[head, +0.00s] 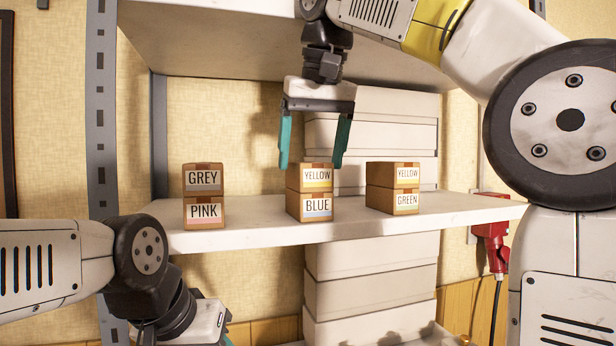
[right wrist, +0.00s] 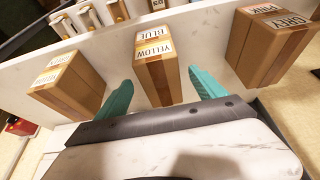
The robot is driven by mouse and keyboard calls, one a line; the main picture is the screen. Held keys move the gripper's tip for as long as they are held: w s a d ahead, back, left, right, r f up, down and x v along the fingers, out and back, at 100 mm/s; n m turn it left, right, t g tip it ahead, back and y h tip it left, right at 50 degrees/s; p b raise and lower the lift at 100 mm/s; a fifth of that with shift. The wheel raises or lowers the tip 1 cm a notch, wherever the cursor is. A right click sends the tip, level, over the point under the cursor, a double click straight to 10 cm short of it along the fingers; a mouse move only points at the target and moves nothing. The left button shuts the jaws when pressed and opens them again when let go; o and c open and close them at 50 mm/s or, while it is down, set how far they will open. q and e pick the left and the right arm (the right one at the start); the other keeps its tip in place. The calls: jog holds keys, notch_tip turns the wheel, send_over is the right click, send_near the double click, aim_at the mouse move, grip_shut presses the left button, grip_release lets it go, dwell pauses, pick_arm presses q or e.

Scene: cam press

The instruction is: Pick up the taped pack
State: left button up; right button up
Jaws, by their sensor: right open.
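Three stacks of two small brown cardboard boxes stand on the white shelf. The left stack has a GREY box (head: 203,179) on a PINK box (head: 204,213). The middle stack has a YELLOW box (head: 310,177) on a BLUE box (head: 310,207). The right stack has a YELLOW box (head: 393,175) on a GREEN box (head: 392,200). Brown tape strips show; I cannot tell which stack is taped together. My right gripper (head: 311,164) points down, open, its teal fingers either side of the middle stack's top. My left gripper is mostly cut off at the lower edge (head: 226,339).
The shelf (head: 265,238) has bare gaps between the stacks. Large white boxes (head: 372,135) stand behind, and more (head: 370,290) below. An upper shelf (head: 215,45) overhangs. A grey upright (head: 101,120) is at left, a red plug (head: 493,245) at right.

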jog(key=shift+x, duration=1.5)
jog(key=c, duration=1.7)
jog(key=shift+r, duration=0.15)
